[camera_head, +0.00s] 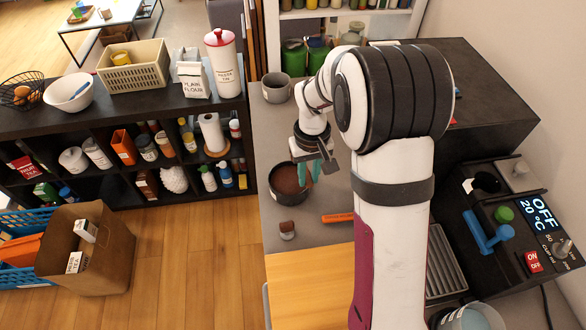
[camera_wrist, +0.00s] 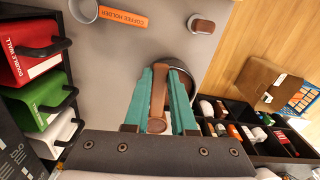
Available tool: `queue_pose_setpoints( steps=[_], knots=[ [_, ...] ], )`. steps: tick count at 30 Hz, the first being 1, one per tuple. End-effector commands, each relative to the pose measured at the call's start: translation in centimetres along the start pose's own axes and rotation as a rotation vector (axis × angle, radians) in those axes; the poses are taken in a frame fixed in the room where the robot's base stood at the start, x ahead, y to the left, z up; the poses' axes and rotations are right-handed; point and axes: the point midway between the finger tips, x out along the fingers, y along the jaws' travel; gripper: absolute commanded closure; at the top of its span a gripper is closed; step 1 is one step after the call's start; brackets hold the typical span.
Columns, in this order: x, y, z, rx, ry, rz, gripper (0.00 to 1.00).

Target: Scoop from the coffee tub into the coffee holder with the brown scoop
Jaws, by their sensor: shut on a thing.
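The coffee tub (camera_head: 288,184) is a dark round pot with brown grounds, on the grey counter. My gripper (camera_head: 309,173) is at the tub's right side, its teal fingers pointing down. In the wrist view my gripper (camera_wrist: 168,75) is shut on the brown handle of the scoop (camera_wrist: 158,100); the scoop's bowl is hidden. The tub's dark rim (camera_wrist: 185,72) shows just beyond the fingertips. The coffee holder (camera_head: 338,218) lies on the counter in front of the tub; its orange handle shows and my arm hides its basket. The wrist view shows its orange handle (camera_wrist: 122,17) and grey basket.
A small brown-topped tool (camera_head: 287,229) stands in front of the tub. A grey cup (camera_head: 276,88) is behind it. The coffee machine (camera_head: 500,225) stands at right. Red, green and white mugs (camera_wrist: 38,100) line the wrist view's left. The counter between tub and holder is clear.

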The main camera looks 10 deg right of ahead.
Motion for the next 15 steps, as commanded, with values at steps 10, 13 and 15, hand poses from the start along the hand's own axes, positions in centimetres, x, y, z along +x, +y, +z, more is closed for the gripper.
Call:
queue_pose_setpoints(
  steps=[10, 13, 15],
  knots=[
    [-1.6, 12.4, 7.4, -0.491, 0.001, -0.001, 1.0],
    [-2.0, 14.5, 9.6, -0.611, 0.001, -0.002, 1.0],
    [-2.2, 15.7, 10.9, -0.681, 0.0, -0.003, 1.0]
  ],
)
